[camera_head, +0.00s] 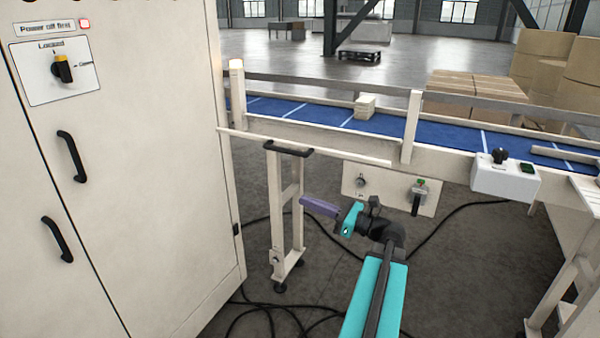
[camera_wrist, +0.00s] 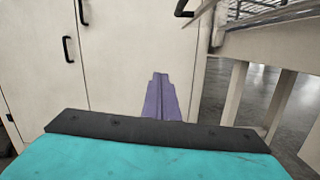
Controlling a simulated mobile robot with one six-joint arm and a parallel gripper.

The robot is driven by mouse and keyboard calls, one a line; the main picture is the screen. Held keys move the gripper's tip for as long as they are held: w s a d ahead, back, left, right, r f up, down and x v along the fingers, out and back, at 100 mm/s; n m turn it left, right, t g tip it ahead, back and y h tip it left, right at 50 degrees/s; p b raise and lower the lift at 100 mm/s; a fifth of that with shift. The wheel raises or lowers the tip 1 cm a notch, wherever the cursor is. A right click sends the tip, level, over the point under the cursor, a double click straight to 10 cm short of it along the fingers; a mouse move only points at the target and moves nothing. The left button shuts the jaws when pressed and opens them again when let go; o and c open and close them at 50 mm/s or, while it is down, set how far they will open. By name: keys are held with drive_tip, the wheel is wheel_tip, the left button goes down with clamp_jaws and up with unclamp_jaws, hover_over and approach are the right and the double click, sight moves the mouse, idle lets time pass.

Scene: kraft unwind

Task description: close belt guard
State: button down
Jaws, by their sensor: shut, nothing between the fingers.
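What looks like the belt guard (camera_head: 340,154) is a long pale strip along the near side of the blue conveyor belt (camera_head: 300,110), seen nearly edge-on. A black handle (camera_head: 288,149) sits at its front left part; a black handle also shows at the top edge of the wrist view (camera_wrist: 186,8). I cannot tell the guard's exact angle. My gripper (camera_head: 303,200) has purple fingers and is below and slightly right of that handle, apart from it. In the wrist view the fingers (camera_wrist: 160,76) are together and empty, pointing toward a pale cabinet.
The tall cabinet (camera_head: 130,180) with black handles and a rotary switch (camera_head: 62,69) stands at left. A conveyor leg (camera_head: 272,215) is close behind my fingers. A switch panel (camera_head: 390,188) hangs under the conveyor. A small block stack (camera_head: 365,107) sits on the belt. Cables cross the floor.

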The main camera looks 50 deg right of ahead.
drive_tip(key=s+d+r+m+t, duration=0.1)
drive_tip(key=s+d+r, duration=0.2)
drive_tip(key=s+r, duration=0.1)
drive_tip(key=shift+s+h+b, duration=0.15)
drive_tip(key=shift+h+b, duration=0.15)
drive_tip(key=shift+b, duration=0.05)
drive_tip(key=w+a+r, duration=0.1)
drive_tip(key=w+r, duration=0.5)
drive_tip(key=w, duration=0.3)
drive_tip(key=shift+w+r, duration=0.15)
drive_tip(key=shift+w, duration=0.2)
idle(0.3)
drive_tip(key=shift+a, duration=0.2)
drive_tip(key=shift+s+d+r+m+p, duration=0.1)
drive_tip(key=shift+d+r+m+p, duration=0.1)
drive_tip(key=shift+m+p, duration=0.1)
